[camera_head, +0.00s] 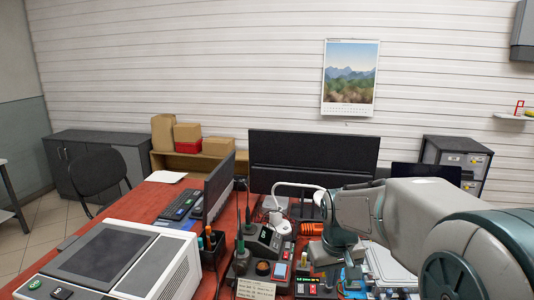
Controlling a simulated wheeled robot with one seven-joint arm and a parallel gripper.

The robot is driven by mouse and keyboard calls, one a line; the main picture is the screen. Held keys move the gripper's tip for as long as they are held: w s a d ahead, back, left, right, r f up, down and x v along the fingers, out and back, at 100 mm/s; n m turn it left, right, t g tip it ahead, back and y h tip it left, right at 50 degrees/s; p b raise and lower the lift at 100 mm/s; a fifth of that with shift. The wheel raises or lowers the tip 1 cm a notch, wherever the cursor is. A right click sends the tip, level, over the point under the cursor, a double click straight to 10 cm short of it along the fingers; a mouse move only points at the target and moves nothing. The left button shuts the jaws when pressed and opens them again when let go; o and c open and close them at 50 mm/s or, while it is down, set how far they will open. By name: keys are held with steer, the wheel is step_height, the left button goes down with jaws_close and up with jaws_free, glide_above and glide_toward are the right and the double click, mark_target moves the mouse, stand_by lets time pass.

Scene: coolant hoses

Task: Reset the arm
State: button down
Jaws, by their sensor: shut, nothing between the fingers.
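My arm reaches in from the right over the red desk (150,205) and bends down at its wrist. My gripper (326,262) is small in view at the end of the arm, low over the crowded equipment. Its fingers are hard to make out against the things behind. It is shut and I see nothing held in it. An orange coiled hose (312,229) lies on the desk just behind the wrist. Part of the desk on the right is hidden by my arm.
A white machine (120,262) fills the front left. A monitor (218,187), keyboard (180,206), pen holder (212,248) and soldering station (265,243) crowd the desk. A black partition (313,160) stands behind. A pale tray (388,268) lies under my arm.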

steer(key=s+r+m+t, duration=0.1)
steer(key=s, duration=1.6)
steer(key=shift+m, duration=0.4)
